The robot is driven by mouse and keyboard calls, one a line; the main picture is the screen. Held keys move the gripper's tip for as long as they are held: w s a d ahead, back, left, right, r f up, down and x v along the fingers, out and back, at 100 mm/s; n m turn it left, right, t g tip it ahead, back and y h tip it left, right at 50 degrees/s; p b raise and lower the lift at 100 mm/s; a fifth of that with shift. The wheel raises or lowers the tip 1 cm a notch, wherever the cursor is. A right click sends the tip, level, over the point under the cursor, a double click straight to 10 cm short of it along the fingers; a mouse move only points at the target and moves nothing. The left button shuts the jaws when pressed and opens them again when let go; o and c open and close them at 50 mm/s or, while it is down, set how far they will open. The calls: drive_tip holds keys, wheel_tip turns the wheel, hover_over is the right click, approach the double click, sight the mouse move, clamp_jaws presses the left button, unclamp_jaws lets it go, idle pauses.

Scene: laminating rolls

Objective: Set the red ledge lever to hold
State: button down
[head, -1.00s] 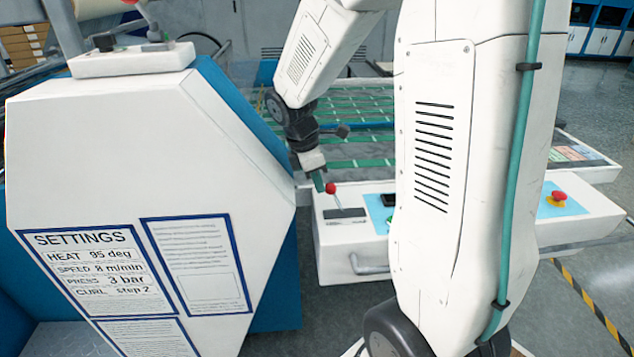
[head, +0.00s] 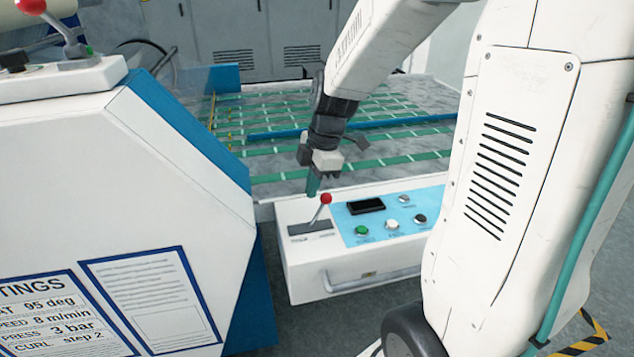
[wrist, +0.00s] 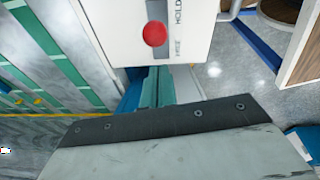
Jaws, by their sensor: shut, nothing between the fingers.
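The red ledge lever, a thin stem with a red ball knob (head: 326,198), rises from a dark slot plate at the left end of the white control ledge (head: 330,262). Its stem leans to the right in the head view. The knob also shows in the wrist view (wrist: 154,34), beside printed words; the upper one reads HOLD, at the slot's right end as the head view sees it. My gripper (head: 313,187) is shut and empty, just left of and above the knob. In the wrist view its teal fingers (wrist: 152,90) point at the ledge, with a gap to the knob.
A blue panel (head: 375,212) with a display and several buttons lies right of the lever. A handle (head: 370,282) juts from the ledge's front. Another red-knobbed lever (head: 33,6) stands on the white machine at left. The green-lined bed (head: 400,140) lies behind.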

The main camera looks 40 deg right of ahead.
sight(326, 196)
drive_tip(key=shift+s+d+f, duration=0.15)
drive_tip(key=shift+s+d, duration=0.15)
drive_tip(key=shift+d, duration=0.4)
drive_tip(key=shift+s+d+f, duration=0.1)
drive_tip(key=shift+s+d, duration=0.15)
drive_tip(key=shift+d, duration=0.4)
drive_tip(key=shift+s+d+f, duration=0.1)
drive_tip(key=shift+s+d, duration=0.05)
drive_tip(key=shift+d, duration=0.05)
drive_tip(key=shift+f, duration=0.1)
drive_tip(key=shift+s, duration=0.1)
